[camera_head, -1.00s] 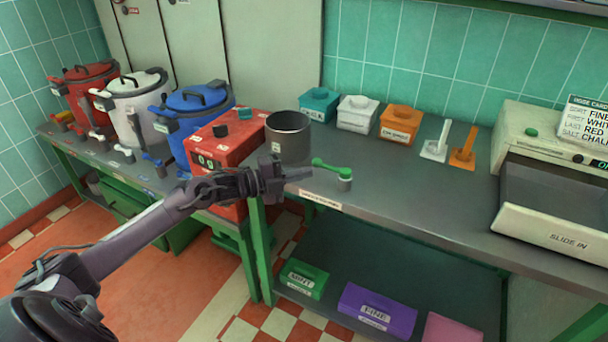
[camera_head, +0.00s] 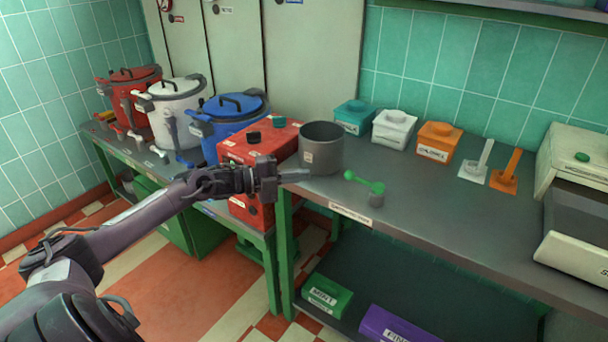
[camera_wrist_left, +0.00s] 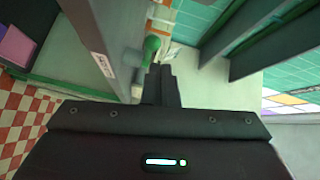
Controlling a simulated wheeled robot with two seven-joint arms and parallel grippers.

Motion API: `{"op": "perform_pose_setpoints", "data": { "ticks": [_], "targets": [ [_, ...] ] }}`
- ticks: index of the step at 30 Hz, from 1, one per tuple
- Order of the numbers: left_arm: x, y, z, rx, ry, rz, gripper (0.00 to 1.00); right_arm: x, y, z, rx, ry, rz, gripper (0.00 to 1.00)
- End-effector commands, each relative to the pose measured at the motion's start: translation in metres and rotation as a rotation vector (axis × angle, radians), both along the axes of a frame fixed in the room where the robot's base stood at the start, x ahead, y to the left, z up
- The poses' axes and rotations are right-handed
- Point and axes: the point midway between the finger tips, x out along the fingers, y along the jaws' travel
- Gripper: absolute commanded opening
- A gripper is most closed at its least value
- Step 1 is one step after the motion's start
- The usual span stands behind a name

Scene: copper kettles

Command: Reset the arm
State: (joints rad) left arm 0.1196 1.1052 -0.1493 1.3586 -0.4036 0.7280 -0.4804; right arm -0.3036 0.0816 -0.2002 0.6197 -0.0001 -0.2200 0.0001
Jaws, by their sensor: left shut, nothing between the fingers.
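My left arm comes in from the lower left in the head view. Its gripper (camera_head: 292,176) is shut and empty, in front of the grey pot and the red box, near the table's front edge. In the left wrist view the closed fingers (camera_wrist_left: 162,85) point toward the green-handled scoop (camera_wrist_left: 151,46). In the head view the scoop (camera_head: 364,182) is on the table to the right of the gripper, apart from it. My right gripper is not in view.
A grey pot (camera_head: 321,150) stands on the table beside a red box (camera_head: 247,152). Red, white and blue (camera_head: 232,108) kettles stand at the left. Teal, white and orange (camera_head: 438,142) boxes line the back. A pale machine (camera_head: 570,240) is at the right.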

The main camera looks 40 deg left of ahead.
Motion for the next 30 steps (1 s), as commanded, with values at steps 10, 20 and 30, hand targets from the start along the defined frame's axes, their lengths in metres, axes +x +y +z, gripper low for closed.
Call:
{"op": "perform_pose_setpoints", "data": {
  "ticks": [10, 20, 30],
  "targets": [
    [0.001, -0.01, -0.009, -0.009, 0.019, 0.01, 0.0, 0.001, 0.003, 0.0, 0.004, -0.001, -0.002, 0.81],
    [-0.011, -0.116, -0.104, -0.135, 0.314, 0.267, 0.0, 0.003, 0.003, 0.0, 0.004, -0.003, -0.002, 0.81],
    [-0.107, -0.2, -0.153, -0.395, 0.812, 0.764, 0.0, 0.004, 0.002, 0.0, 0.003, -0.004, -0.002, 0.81]
  ]
}}
